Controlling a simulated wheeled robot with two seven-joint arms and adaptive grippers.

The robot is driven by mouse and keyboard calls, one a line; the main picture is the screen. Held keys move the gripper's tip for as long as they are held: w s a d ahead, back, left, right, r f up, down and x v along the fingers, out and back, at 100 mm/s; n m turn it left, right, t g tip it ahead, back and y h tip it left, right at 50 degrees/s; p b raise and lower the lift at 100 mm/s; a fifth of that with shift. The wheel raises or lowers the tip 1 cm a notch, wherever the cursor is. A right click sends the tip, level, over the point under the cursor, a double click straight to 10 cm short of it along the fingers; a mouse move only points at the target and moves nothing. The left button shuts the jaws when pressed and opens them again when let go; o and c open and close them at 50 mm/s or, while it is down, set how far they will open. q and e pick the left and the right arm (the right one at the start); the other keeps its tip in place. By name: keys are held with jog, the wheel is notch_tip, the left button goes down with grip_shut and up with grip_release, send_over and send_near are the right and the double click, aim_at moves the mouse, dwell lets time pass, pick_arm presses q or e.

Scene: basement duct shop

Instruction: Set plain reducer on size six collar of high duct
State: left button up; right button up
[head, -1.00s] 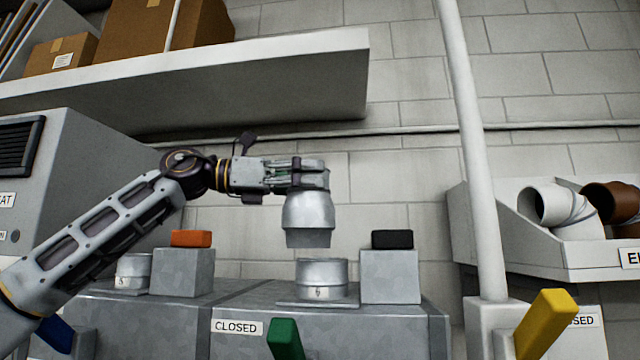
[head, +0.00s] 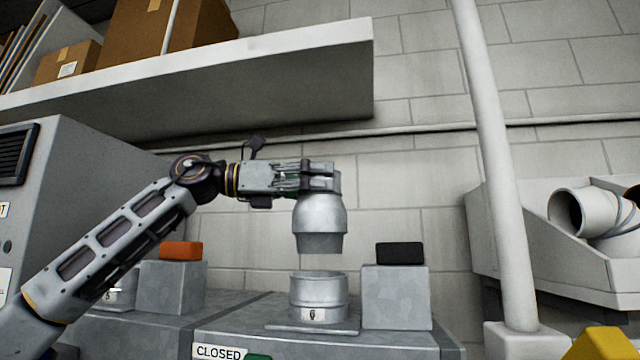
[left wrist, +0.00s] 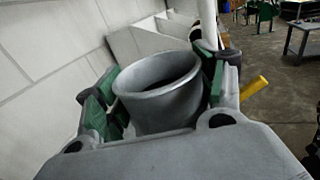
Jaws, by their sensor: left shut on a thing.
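The plain reducer (head: 320,218) is a grey metal piece, wide at the shoulder and narrower at its lower end. My left gripper (head: 322,178) is shut on its upper part and holds it upright. In the left wrist view the reducer's open round mouth (left wrist: 165,75) sits between the green-padded fingers of the gripper (left wrist: 158,100). The size six collar (head: 319,296), a short metal ring labelled 6, stands on the high duct (head: 300,340) below the reducer. A clear gap separates the two. My right gripper is not in view.
A grey block with a black piece (head: 400,253) stands close right of the collar. Another block with an orange piece (head: 181,251) and the size 5 collar (head: 122,295) are left. A white pipe (head: 492,180) rises at right. A shelf (head: 250,75) overhangs.

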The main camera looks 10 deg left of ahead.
aim_at(318, 220)
pick_arm(q)
jog(key=shift+w+d+f+b, duration=0.1)
jog(key=shift+f+b, duration=0.25)
jog(key=shift+f, duration=0.05)
jog(key=shift+f+b, duration=0.7)
jog(key=shift+f, duration=0.05)
jog(key=shift+f+b, duration=1.15)
jog(key=shift+f, duration=0.15)
jog(key=shift+f+b, duration=0.35)
jog(key=shift+f, duration=0.05)
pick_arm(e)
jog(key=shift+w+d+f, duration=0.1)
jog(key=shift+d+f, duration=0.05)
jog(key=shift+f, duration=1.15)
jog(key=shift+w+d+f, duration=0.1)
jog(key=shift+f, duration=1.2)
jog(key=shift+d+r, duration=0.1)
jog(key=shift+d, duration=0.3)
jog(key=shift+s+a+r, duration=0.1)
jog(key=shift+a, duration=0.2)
pick_arm(q)
jog(key=shift+f, duration=0.6)
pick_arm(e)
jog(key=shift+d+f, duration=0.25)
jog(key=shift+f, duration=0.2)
pick_arm(q)
jog(key=o, duration=1.2)
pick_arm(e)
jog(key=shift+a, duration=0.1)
